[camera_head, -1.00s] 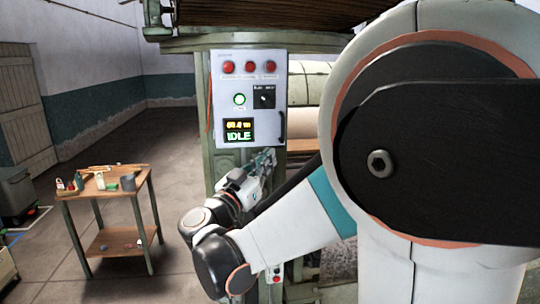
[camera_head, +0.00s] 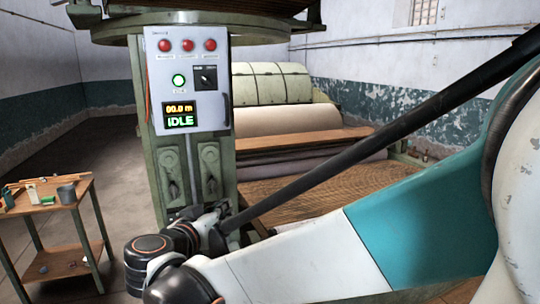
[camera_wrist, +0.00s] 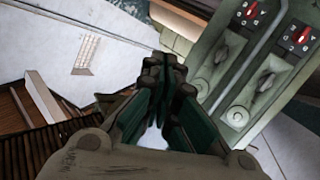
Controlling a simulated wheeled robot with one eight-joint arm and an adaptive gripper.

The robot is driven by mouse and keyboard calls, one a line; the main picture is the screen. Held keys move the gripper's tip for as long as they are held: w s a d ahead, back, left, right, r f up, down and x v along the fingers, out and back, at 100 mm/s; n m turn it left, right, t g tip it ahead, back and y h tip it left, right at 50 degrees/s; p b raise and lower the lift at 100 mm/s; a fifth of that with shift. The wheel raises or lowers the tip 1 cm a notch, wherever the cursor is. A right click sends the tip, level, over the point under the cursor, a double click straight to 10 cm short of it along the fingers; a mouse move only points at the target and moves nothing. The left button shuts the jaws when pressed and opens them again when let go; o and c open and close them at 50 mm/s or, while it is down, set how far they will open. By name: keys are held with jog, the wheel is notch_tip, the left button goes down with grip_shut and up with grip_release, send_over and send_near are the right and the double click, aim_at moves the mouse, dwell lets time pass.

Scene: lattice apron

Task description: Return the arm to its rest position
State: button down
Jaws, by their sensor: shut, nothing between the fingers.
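My gripper (camera_wrist: 165,95) fills the lower middle of the wrist view, its dark fingers close together with nothing held between them. In the head view my arm reaches in from the right, and the gripper (camera_head: 222,212) shows small and partly hidden at its far end, low in front of the green machine post. The control panel (camera_head: 159,90) on the post has several red lamps, a green lit button and a display reading IDLE. Below it are two green switch plates (camera_head: 209,170), which also show to the right of my gripper in the wrist view (camera_wrist: 268,75).
A small wooden table (camera_head: 75,187) with tools and a grey cup stands at the left. A machine with a pale roll (camera_head: 285,125) and a brown slatted bed stands behind my arm. Open floor (camera_head: 118,170) lies between table and post.

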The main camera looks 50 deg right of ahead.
jog(key=s+a+f+n+y+b, duration=0.3)
jog(key=f+y+b, duration=0.1)
jog(key=f, duration=0.6)
jog(key=s+a+f+n+y+b, duration=0.25)
jog(key=s+f+y+b, duration=0.2)
jog(key=f, duration=0.45)
jog(key=s+a+f+n+y+b, duration=0.4)
jog(key=a+f+b, duration=0.3)
jog(key=a+f, duration=0.2)
jog(key=shift+a+y, duration=0.85)
jog(key=shift+a, duration=0.25)
